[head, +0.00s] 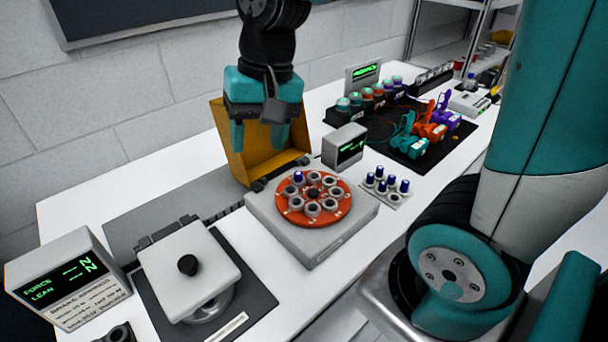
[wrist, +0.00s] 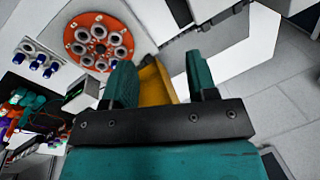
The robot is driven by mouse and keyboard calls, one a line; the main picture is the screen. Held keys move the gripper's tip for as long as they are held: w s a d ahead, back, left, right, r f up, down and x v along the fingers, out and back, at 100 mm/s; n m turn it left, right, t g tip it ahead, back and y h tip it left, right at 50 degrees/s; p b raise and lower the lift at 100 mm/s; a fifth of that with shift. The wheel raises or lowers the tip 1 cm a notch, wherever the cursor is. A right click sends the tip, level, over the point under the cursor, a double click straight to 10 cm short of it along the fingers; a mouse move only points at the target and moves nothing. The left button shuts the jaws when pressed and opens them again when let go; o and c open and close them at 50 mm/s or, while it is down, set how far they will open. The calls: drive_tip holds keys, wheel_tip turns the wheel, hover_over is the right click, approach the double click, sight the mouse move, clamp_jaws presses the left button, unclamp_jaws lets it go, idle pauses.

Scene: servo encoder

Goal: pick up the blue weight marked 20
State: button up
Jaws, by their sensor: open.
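Several small blue-topped weights stand in a pale rack (head: 396,201) right of the orange turntable; one of the front ones is this blue weight (head: 380,187). Another blue-topped piece (head: 298,177) stands in a socket of the turntable (head: 340,207). No number can be read on any of them, so I cannot tell which is marked 20. In the wrist view, blue weights (wrist: 35,65) show at the far left. My gripper (head: 257,145) is open and empty, pointing down in front of the yellow bin, above and left of the turntable. Its two teal fingers also show in the wrist view (wrist: 162,85).
The yellow bin (head: 218,113) stands behind my gripper. A small display box (head: 344,147) is between bin and rack. A force display (head: 70,280) and a plate with a black knob (head: 188,285) are at the left. Teal, orange and purple devices (head: 430,131) lie farther back right.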

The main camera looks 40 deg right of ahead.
drive_tip(key=w+d+f+m+h, duration=0.1)
drive_tip(key=w+d+f+m, duration=0.2)
drive_tip(key=w+d+m, duration=0.5)
drive_tip(key=m+h, duration=0.1)
drive_tip(key=m, duration=0.5)
approach(298, 173)
drive_tip(key=f+p, duration=0.2)
drive_tip(key=f, duration=0.1)
drive_tip(key=shift+w+a+f+g, duration=0.15)
drive_tip(key=shift+w+g, duration=0.1)
drive_tip(key=shift+g, duration=0.15)
drive_tip(key=shift+f+p, duration=1.05)
drive_tip(key=shift+f, duration=1.95)
clamp_jaws()
